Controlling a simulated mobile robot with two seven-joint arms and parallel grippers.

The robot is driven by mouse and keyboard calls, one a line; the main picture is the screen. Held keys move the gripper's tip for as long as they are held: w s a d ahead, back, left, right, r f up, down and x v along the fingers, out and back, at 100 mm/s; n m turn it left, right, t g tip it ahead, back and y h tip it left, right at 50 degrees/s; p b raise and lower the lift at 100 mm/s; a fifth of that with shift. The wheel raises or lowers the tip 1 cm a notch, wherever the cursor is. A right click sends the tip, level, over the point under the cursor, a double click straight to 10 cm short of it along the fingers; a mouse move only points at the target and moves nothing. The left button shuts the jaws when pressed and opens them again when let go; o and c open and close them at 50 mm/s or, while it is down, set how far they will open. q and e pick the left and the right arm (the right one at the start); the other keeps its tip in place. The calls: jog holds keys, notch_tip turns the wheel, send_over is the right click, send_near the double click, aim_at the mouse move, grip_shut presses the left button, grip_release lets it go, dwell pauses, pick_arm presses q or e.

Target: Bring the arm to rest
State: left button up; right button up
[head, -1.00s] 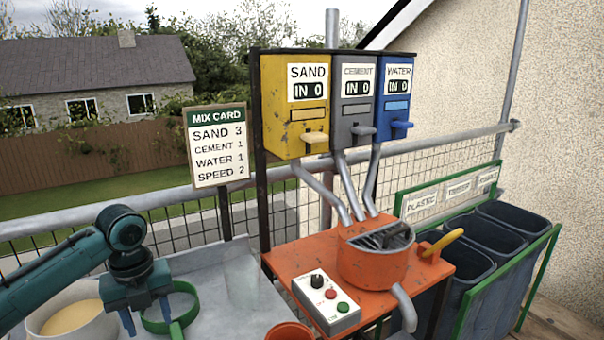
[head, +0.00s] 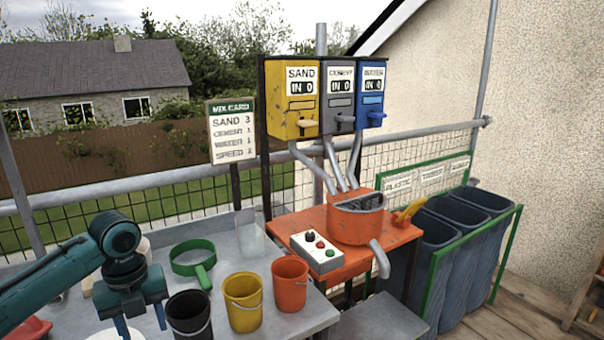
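My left arm comes in from the left, and its teal gripper (head: 141,328) hangs over the left part of the grey table (head: 225,262). Its two blue fingers point down and stand apart with a gap between them. A round white shape (head: 112,335) shows below it at the picture's lower edge, partly hidden. The fingertips are close to the lower edge, and I see nothing held between them. My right arm and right gripper are not in view.
Black (head: 189,316), yellow (head: 243,301) and orange (head: 290,284) buckets stand close right of the gripper. A green ring with handle (head: 193,258) lies behind. The orange mixer (head: 356,218), control box (head: 317,251) and bins (head: 462,218) are further right. A red object (head: 28,328) lies left.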

pick_arm(q)
jog(key=s+d+f+n+t+h+p, duration=0.1)
jog(key=s+d+f+n+t+h, duration=0.15)
jog(key=d+f+n, duration=0.5)
jog(key=s+d+f+n+t+h+p, duration=0.1)
jog(key=s+d+f+n+t+h, duration=0.25)
jog(key=d+f, duration=0.55)
jog(key=s+a+n+t+y+p, duration=0.1)
jog(key=s+n+t, duration=0.3)
jog(key=s+n, duration=0.9)
jog(key=a+n+y, duration=0.1)
jog(key=n, duration=0.1)
jog(key=shift+a+f+n+t+y+p, duration=0.15)
jog(key=shift+n+t+y+p, duration=0.15)
jog(key=shift+y+p, duration=0.1)
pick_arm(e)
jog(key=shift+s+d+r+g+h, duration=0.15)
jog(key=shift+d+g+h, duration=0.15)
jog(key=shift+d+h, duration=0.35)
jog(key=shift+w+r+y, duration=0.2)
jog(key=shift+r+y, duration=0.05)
